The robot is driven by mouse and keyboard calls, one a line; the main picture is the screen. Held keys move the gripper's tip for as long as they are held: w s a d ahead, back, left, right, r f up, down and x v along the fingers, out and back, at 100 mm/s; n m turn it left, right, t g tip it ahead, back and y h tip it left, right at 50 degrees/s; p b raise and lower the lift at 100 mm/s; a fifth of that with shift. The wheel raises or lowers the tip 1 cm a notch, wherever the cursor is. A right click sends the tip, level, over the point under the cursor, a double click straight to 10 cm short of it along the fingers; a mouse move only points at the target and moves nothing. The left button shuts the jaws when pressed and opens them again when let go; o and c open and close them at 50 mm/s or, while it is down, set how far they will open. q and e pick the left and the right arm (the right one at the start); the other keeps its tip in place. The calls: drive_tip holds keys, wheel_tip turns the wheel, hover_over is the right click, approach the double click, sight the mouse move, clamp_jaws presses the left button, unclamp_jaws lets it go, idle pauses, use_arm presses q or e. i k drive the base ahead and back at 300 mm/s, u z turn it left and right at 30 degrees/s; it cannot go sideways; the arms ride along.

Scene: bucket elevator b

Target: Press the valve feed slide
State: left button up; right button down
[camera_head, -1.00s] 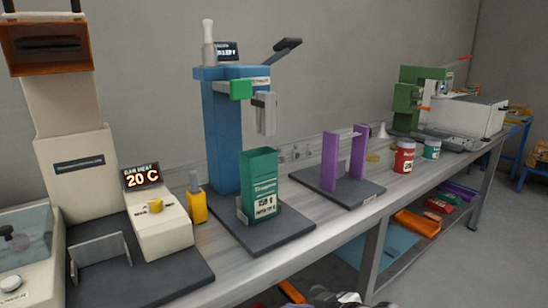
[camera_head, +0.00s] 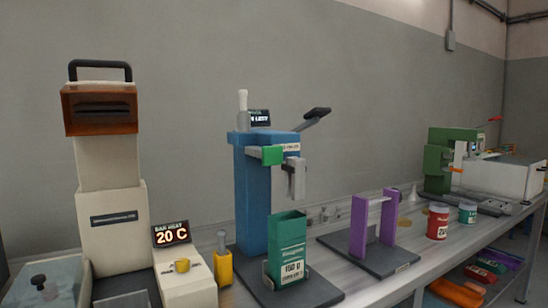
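A tall blue press-like machine (camera_head: 258,190) stands on a dark base plate on the bench. A bright green block (camera_head: 272,155) sits on a grey bar near its top, and a light grey vertical part (camera_head: 295,178) hangs to the right of it. I cannot tell for certain which part is the valve feed slide. A dark-handled lever (camera_head: 315,114) rises to the upper right of the machine. An open green box-shaped bag (camera_head: 287,248) with a white label stands upright on the base, below the grey part. Neither of my grippers shows.
A beige sealer with an orange-brown head (camera_head: 98,108) and a 20 C display (camera_head: 171,234) stand at left. A yellow holder (camera_head: 223,265) is beside the blue machine. Purple posts (camera_head: 358,226), a red can (camera_head: 437,222), a teal can (camera_head: 467,213) and a green machine (camera_head: 438,160) are at right.

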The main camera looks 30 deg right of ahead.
sight(269, 155)
drive_tip(key=k, duration=0.5)
drive_tip(key=z, duration=1.35)
drive_tip(key=i, duration=0.8)
drive_tip(key=u, duration=1.95)
